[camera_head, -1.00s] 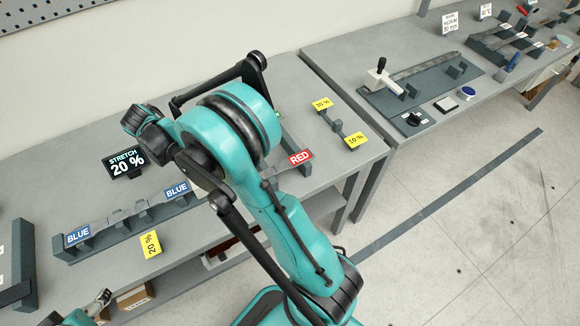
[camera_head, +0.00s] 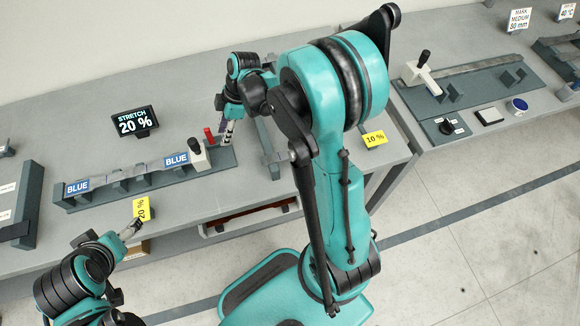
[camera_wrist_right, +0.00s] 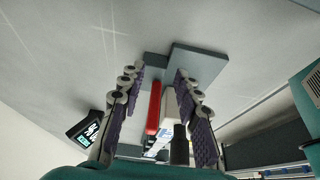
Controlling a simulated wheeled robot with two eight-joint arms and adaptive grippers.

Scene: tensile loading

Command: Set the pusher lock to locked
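The stretch fixture (camera_head: 122,190), a long grey rail with blue-labelled parts, lies on the left bench. At its right end stands a white pusher block with a black knob (camera_head: 198,155). A red lever (camera_head: 209,136), which looks like the pusher lock, stands next to it. My right gripper (camera_head: 228,130) is just right of the lever, pointing down. In the right wrist view its fingers (camera_wrist_right: 158,115) are open, with the red lever (camera_wrist_right: 154,108) and white block (camera_wrist_right: 168,108) showing between them. Contact cannot be told. My left gripper (camera_head: 132,229) is by the yellow 20 % tag; its opening is unclear.
A black STRETCH 20 % display (camera_head: 134,121) stands behind the fixture. A yellow 20 % tag (camera_head: 142,208) is at the bench's front edge, and a 10 % tag (camera_head: 374,138) is at right. Another bench holds a similar white-block device (camera_head: 421,77). My right arm hides part of the bench.

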